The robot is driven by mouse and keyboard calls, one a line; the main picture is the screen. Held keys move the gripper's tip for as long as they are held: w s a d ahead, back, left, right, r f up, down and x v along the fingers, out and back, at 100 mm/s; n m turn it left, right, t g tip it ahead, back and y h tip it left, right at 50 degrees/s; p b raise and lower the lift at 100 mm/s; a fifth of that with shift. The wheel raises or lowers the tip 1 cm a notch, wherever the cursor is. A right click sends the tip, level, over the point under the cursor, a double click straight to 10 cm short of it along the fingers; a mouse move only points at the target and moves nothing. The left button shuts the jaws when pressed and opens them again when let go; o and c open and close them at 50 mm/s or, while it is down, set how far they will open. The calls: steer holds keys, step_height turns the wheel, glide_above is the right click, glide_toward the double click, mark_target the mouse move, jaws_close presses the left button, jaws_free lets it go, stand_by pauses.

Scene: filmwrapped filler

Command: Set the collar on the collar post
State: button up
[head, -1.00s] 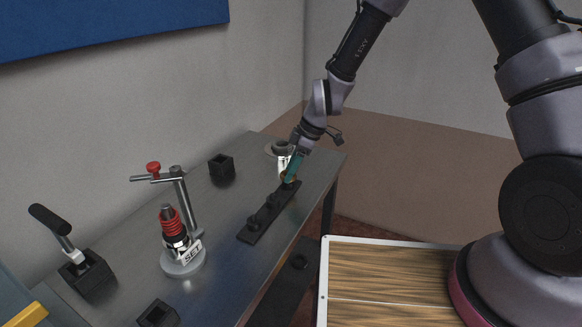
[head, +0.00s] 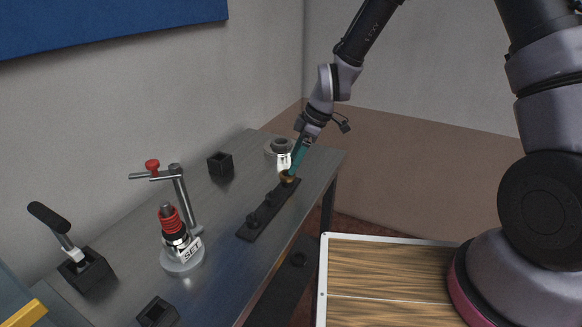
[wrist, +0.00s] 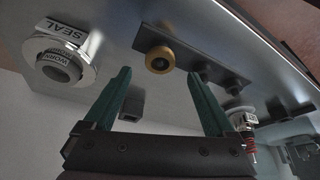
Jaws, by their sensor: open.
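A brass-coloured ring (head: 288,178), likely the collar, sits at the far end of a black strip (head: 258,222) on the metal bench. In the wrist view the ring (wrist: 160,59) shows round with a dark centre. My gripper (head: 293,170) is just above it, fingers pointing down. In the wrist view the teal fingers of my gripper (wrist: 159,76) are spread wide and empty, with the ring just beyond the gap. A stand marked SET (head: 183,258) carries a red spring on an upright post. I cannot tell which post is the collar post.
A round stand marked SEAL (wrist: 62,55) is beside the strip, behind my gripper in the head view. Black boxes (head: 220,165) and a lever (head: 50,217) stand on the bench.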

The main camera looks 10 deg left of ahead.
steer(key=v, duration=0.7)
